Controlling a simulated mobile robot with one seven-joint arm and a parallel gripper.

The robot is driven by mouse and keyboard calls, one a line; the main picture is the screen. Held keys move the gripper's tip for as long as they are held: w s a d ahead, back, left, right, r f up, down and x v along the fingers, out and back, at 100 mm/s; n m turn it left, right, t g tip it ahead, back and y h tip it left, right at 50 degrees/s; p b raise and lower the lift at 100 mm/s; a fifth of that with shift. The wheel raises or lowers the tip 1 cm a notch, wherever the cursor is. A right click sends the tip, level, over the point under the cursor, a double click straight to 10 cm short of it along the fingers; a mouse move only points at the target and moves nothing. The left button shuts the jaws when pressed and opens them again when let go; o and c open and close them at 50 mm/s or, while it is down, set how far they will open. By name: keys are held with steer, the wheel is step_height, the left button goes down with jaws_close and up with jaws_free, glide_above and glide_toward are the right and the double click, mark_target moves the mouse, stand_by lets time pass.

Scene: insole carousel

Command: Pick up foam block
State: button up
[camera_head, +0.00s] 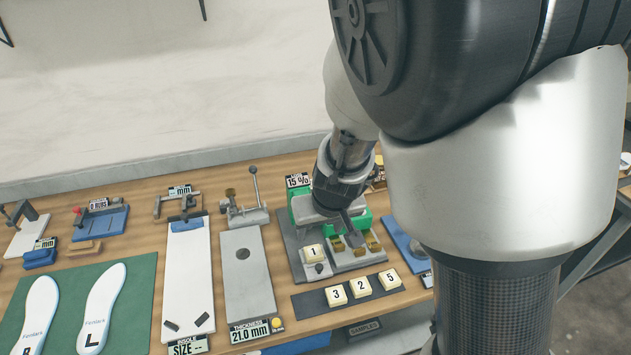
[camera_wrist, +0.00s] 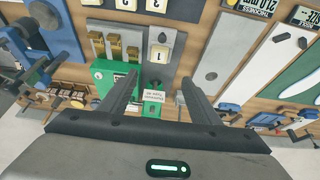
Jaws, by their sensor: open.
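Several cream foam blocks with black numbers are in view. Block 1 (camera_head: 313,253) sits on the grey plate of the green-backed device, and it also shows in the wrist view (camera_wrist: 158,53). Block 3 (camera_head: 336,295), block 2 (camera_head: 361,287) and block 5 (camera_head: 389,279) lie in a row on a dark strip in front. My gripper (camera_wrist: 160,80) is open and empty, with its two fingers over the device. In the head view my gripper (camera_head: 352,228) is above the device, behind and right of block 1. My arm hides part of the device's right side.
The green device (camera_head: 303,208) has brass pieces (camera_head: 373,243) beside block 1. A grey thickness gauge (camera_head: 247,262) with a lever and a white size board (camera_head: 189,270) stand left. A green mat (camera_head: 66,300) with two insoles lies farther left. A blue fixture (camera_head: 405,243) is right.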

steer(key=b, duration=0.5)
glide_toward(313, 251)
steer(key=x, duration=0.2)
steer(key=shift+w+a+f, duration=0.1)
steer(key=shift+w+f, duration=0.05)
steer(key=shift+f, duration=0.2)
steer(key=shift+b+x, duration=1.05)
steer(key=shift+x, duration=1.6)
steer(key=shift+c, duration=0.3)
steer(key=c, duration=1.1)
steer(key=shift+r, duration=0.1)
steer(key=shift+c, duration=0.2)
